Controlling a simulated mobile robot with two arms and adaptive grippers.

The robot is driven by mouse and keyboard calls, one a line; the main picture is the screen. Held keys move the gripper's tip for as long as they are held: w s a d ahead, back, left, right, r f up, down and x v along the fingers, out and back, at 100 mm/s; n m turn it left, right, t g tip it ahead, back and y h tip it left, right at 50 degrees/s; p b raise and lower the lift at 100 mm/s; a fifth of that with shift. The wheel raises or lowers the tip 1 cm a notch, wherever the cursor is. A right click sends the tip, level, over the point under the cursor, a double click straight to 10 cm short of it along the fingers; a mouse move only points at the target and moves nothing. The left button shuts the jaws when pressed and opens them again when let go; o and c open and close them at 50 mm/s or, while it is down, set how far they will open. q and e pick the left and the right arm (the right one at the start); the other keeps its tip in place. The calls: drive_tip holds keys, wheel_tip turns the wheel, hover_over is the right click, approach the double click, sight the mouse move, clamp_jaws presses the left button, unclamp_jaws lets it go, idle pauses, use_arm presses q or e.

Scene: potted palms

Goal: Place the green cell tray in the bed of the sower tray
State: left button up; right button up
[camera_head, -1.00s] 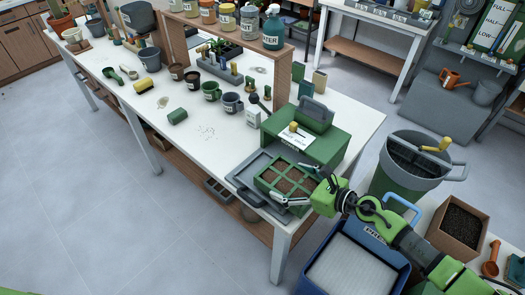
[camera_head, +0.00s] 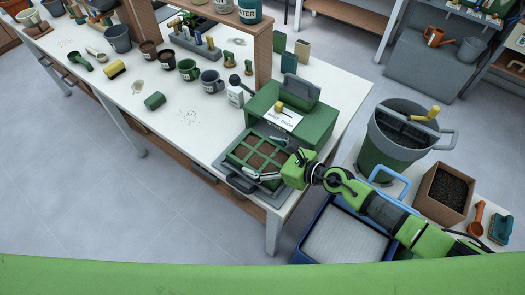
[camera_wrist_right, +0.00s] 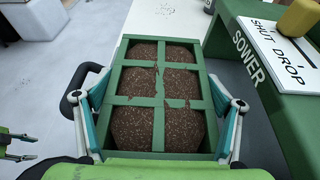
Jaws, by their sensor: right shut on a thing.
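The green cell tray (camera_head: 256,154), its cells full of brown soil, lies over the grey sower tray (camera_head: 228,171) in front of the green sower (camera_head: 296,127). My right gripper (camera_head: 264,158) is shut on the cell tray, with a finger on each of two opposite sides in the right wrist view (camera_wrist_right: 165,95). The cell tray looks roughly lined up with the grey tray, whose rim and handle show at its left. I cannot tell whether it rests on the bed or hovers just above. My left gripper (camera_wrist_right: 20,146) shows at the wrist view's left edge, fingers apart and empty.
The sower's label plate has a yellow knob (camera_head: 279,106). A blue crate (camera_head: 345,240) and a grey-green bin (camera_head: 400,140) are at the right.

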sight(276, 165)
drive_tip(key=o, duration=1.2)
drive_tip(key=shift+s+f, duration=0.1)
drive_tip(key=shift+s, duration=0.1)
drive_tip(key=shift+c, duration=0.2)
drive_tip(key=shift+a, duration=0.3)
drive_tip(key=shift+w, duration=0.1)
drive_tip(key=shift+d, duration=0.15)
drive_tip(key=s+d, duration=0.1)
drive_tip(key=s+d+b, duration=0.1)
drive_tip(key=d, duration=0.1)
drive_tip(key=s+d, duration=0.1)
drive_tip(key=shift+s+d+r, duration=0.3)
drive_tip(key=shift+d+r, duration=0.1)
drive_tip(key=s+d+b, duration=0.1)
drive_tip(key=d, duration=0.1)
drive_tip(key=s+d+b, duration=0.3)
drive_tip(key=d, duration=0.1)
drive_tip(key=shift+s+b, duration=0.15)
drive_tip(key=shift+b, duration=0.2)
use_arm(q)
wheel_tip(276, 165, down, 7)
drive_tip(key=s, duration=0.2)
drive_tip(key=shift+s+d+r, duration=0.15)
drive_tip(key=shift+s+d, duration=0.2)
drive_tip(key=shift+d, duration=0.05)
use_arm(e)
drive_tip(key=shift+s+d+r, duration=0.3)
drive_tip(key=shift+s+d, duration=0.05)
drive_tip(key=shift+d, duration=0.15)
